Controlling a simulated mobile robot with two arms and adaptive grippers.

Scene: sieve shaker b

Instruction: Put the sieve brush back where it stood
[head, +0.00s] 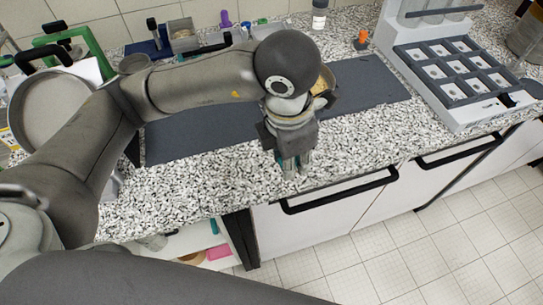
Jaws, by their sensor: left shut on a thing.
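My left gripper (293,168) points down over the front part of the speckled worktop (205,190), near its front edge. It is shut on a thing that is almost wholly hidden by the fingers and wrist. I take it to be the sieve brush, but its shape cannot be made out. No other sieve brush stands out in view. I cannot tell whether the held thing touches the worktop. My right gripper is not in view.
A dark mat (368,92) lies behind the gripper, with a pan of tan grains (325,82) partly hidden by my wrist. A rack with dark compartments (455,70) stands at right. A round metal pan (48,108) is at left. Worktop right of the gripper is clear.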

